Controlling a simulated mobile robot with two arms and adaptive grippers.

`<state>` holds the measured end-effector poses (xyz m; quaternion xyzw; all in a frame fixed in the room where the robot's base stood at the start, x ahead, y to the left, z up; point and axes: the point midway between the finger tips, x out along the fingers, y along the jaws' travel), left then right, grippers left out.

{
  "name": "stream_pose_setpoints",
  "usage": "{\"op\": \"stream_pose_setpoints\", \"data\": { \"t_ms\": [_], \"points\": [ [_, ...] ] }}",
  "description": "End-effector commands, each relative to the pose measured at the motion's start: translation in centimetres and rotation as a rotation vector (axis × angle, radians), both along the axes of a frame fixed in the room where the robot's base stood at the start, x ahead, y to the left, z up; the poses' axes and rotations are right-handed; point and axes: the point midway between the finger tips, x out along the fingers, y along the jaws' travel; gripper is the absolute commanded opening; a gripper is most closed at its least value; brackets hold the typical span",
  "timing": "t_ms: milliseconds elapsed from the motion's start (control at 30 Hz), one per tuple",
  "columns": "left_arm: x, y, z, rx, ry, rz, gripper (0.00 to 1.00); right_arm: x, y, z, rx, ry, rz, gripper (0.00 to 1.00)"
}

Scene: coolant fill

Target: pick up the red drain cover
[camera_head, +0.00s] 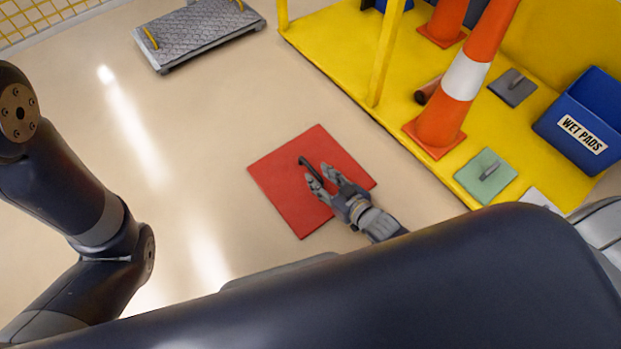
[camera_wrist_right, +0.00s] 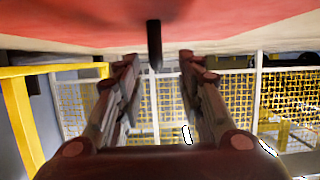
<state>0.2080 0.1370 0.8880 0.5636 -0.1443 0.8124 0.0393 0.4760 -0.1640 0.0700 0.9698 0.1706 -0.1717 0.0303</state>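The red drain cover (camera_head: 283,196) is a flat square lying on the beige floor in the middle of the head view. A dark bar handle (camera_head: 309,169) stands on its top. My right gripper (camera_head: 324,176) is over the cover, with its fingertips close to the near end of the handle. In the right wrist view the fingers (camera_wrist_right: 157,68) are spread apart, with the dark handle (camera_wrist_right: 154,42) between their tips and a gap on each side. The red cover also fills the top of that view (camera_wrist_right: 80,20). My left gripper is out of the head view; only my left arm shows.
A yellow platform (camera_head: 325,42) at the upper right holds orange cones (camera_head: 440,125), a green plate (camera_head: 485,175), a grey plate (camera_head: 512,87) and a blue WET PADS bin (camera_head: 585,120). A grey step plate (camera_head: 197,32) lies at the top left. Floor left of the cover is clear.

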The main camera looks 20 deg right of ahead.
Motion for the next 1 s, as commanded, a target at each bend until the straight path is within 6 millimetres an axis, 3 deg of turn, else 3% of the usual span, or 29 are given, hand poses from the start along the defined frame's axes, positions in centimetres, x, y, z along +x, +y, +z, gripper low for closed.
{"op": "stream_pose_setpoints", "data": {
  "t_ms": [167, 600, 967, 1000],
  "points": [
    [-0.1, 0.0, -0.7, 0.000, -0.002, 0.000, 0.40, 0.7, 0.3, -0.4, 0.001, -0.001, 0.001, 0.35],
    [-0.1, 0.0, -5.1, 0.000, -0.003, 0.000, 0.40, 4.6, 1.4, -2.0, 0.000, -0.001, 0.000, 0.35],
    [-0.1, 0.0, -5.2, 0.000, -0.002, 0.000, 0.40, 5.1, 1.6, -1.9, 0.001, 0.001, 0.000, 0.35],
    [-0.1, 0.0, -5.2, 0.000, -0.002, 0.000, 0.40, 5.1, 1.6, -1.9, 0.000, 0.001, 0.000, 0.28]
  ]
}}
